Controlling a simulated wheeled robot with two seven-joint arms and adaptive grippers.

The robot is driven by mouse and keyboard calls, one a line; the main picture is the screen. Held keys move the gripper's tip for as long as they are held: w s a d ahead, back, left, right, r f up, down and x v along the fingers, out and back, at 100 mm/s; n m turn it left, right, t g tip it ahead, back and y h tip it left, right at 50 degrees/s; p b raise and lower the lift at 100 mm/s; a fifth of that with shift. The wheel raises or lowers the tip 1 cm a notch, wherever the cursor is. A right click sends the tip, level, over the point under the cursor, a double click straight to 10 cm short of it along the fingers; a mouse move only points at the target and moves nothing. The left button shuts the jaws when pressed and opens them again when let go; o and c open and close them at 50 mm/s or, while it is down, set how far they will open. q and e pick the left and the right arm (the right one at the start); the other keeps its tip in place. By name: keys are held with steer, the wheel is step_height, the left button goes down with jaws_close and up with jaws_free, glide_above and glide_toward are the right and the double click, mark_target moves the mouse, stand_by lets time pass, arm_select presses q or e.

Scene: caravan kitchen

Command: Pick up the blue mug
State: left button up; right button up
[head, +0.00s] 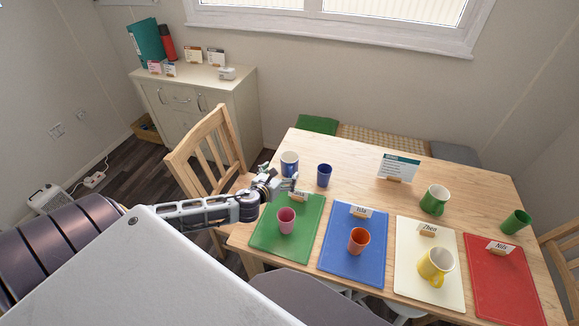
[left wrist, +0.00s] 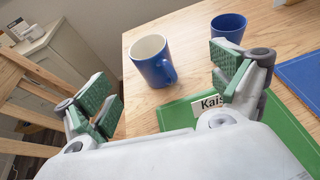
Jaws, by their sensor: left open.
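The blue mug (head: 289,163) stands upright near the table's left end, just past the green placemat. In the left wrist view the blue mug (left wrist: 150,68) has a pale inside and its handle faces right, toward the camera. My left gripper (head: 272,183) is at the table's left edge, just short of the mug. Its open fingers (left wrist: 166,88) are spread, with the mug ahead between their lines and apart from both pads. My right gripper is not in view.
A plain blue cup (head: 324,175) stands right of the mug. The green placemat (head: 262,238) holds a pink cup (head: 286,220) and a name card (left wrist: 210,102) close to my right-hand finger. A wooden chair (head: 212,150) stands at the table's left end.

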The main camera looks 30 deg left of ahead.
mark_target(286, 164)
arm_select(q)
steer(key=shift+s+a+f+n+y, duration=0.15)
steer(key=shift+a+n, duration=0.05)
steer(key=shift+a, duration=0.1)
steer(key=shift+s+a+f+n+y, duration=0.1)
steer(key=shift+a+n+y, duration=0.1)
steer(key=shift+a, duration=0.1)
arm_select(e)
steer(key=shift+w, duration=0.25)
arm_select(q)
steer(key=shift+a, duration=0.1)
steer(key=shift+w, duration=0.1)
steer(key=shift+x, duration=4.25)
steer(key=shift+f, duration=0.15)
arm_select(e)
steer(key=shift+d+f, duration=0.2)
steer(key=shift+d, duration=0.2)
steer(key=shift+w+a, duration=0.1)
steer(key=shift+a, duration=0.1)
